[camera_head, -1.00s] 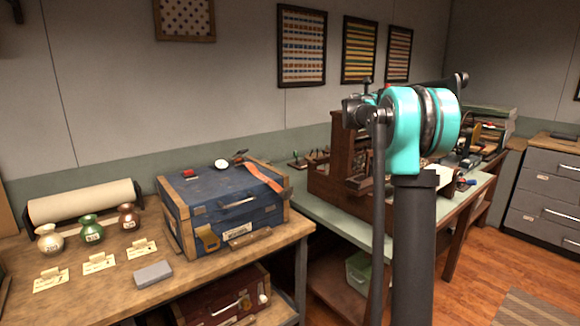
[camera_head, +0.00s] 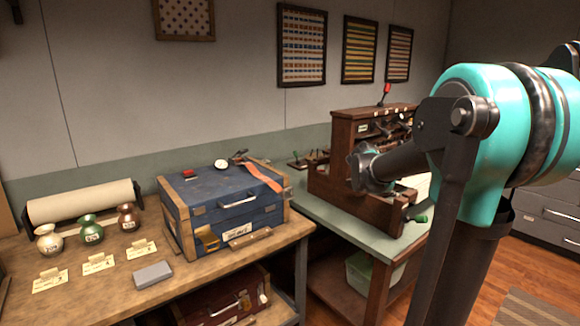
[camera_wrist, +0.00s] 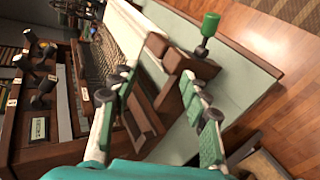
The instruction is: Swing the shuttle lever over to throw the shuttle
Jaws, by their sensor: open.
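The wooden loom machine (camera_head: 335,165) stands on the green-topped table, partly hidden by my arm in the head view. A lever with a red knob (camera_head: 385,92) rises from its top. In the wrist view several dark-knobbed levers (camera_wrist: 42,88) stand on its labelled panel at left. A green-handled crank (camera_wrist: 209,25) sticks up at the frame corner; its green handle also shows in the head view (camera_head: 421,218). I cannot tell which is the shuttle lever. My gripper (camera_wrist: 157,75) is open and empty, its fingers above the frame's wooden end block (camera_wrist: 178,62).
A blue chest (camera_head: 225,205) and several small vases (camera_head: 88,230) sit on the left bench. The green tabletop (camera_wrist: 250,70) is bare beside the loom. Wooden floor (camera_wrist: 290,110) lies beyond its edge. Grey drawers (camera_head: 545,215) stand at right.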

